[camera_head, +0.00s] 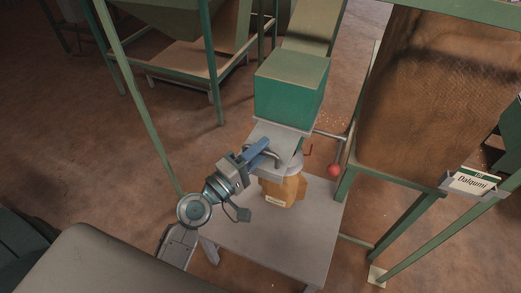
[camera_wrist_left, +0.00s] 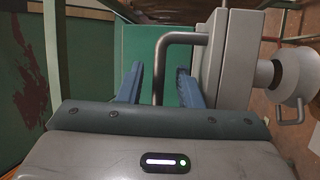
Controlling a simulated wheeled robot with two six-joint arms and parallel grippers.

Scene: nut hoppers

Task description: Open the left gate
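A bent grey metal handle (camera_head: 267,153) sticks out from the grey slide gate housing (camera_head: 285,139) under a green box-shaped chute. My left gripper (camera_head: 258,153) is at this handle, its blue fingers reaching beside it. In the left wrist view the gripper (camera_wrist_left: 161,88) is open, and the handle (camera_wrist_left: 158,72) runs between the two fingers with a gap on each side. The grey housing (camera_wrist_left: 230,60) is right of the fingers there. How far the gate plate is pushed in is hidden. My right gripper is not in view.
A brown container (camera_head: 284,190) stands on a grey table (camera_head: 245,238) below the outlet. A lever with a red ball (camera_head: 334,170) is to its right. The green chute (camera_head: 291,85) rises behind. A mesh-sided hopper (camera_head: 430,100) with a sign (camera_head: 472,183) stands at right.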

